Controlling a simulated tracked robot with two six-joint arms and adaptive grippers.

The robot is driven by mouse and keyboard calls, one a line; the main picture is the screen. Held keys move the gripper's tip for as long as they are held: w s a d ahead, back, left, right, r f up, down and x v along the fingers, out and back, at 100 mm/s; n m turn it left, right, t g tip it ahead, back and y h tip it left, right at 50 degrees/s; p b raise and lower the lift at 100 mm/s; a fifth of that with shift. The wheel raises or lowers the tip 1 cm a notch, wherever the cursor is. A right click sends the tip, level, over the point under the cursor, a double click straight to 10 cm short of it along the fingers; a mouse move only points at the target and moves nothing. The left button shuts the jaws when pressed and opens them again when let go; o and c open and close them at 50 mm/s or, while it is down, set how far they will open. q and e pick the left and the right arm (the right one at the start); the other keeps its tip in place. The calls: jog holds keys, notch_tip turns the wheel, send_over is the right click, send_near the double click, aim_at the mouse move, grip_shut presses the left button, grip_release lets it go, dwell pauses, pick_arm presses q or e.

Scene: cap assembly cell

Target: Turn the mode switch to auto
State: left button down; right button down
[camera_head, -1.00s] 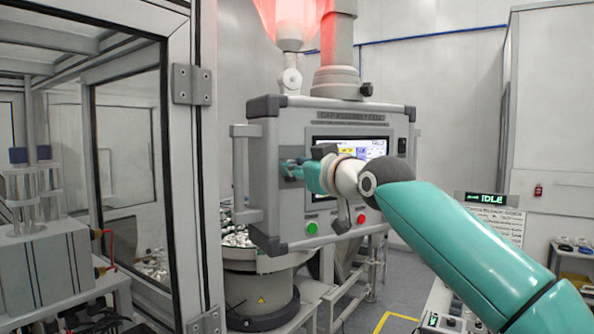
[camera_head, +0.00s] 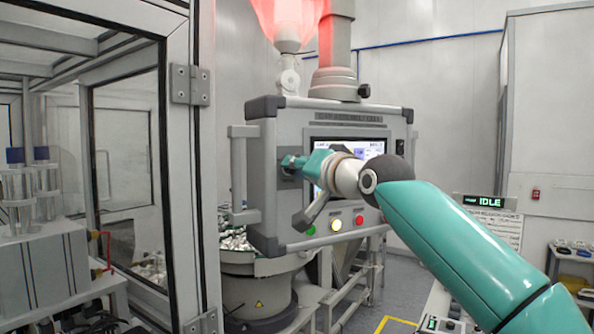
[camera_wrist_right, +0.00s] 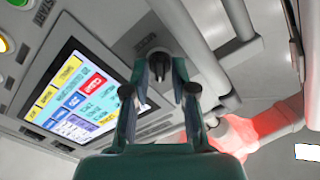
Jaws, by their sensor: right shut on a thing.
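The mode switch (camera_wrist_right: 160,67) is a small dark knob on the grey control panel, below a dark label plate. In the right wrist view it sits between the two fingertips of my right gripper (camera_wrist_right: 161,62), which is shut on it. In the head view my right gripper (camera_head: 290,163) reaches the panel's left part, beside the screen. There it hides the knob, so I cannot read the switch position. The control panel (camera_head: 290,213) is a grey box with dark corners. My left gripper is not in view.
The touch screen (camera_wrist_right: 78,92) is lit beside the switch. A framed glass enclosure (camera_head: 184,220) is at the left.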

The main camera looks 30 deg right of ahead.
jog(key=shift+w+f+m, duration=0.1)
jog(key=shift+f+m, duration=0.2)
jog(key=shift+m, duration=0.5)
jog(key=c, duration=1)
grip_release()
jog(key=shift+r, duration=0.1)
jog(key=shift+r, duration=0.1)
jog(key=s, duration=0.8)
jog(key=s+a, duration=0.1)
jog(key=s, duration=0.3)
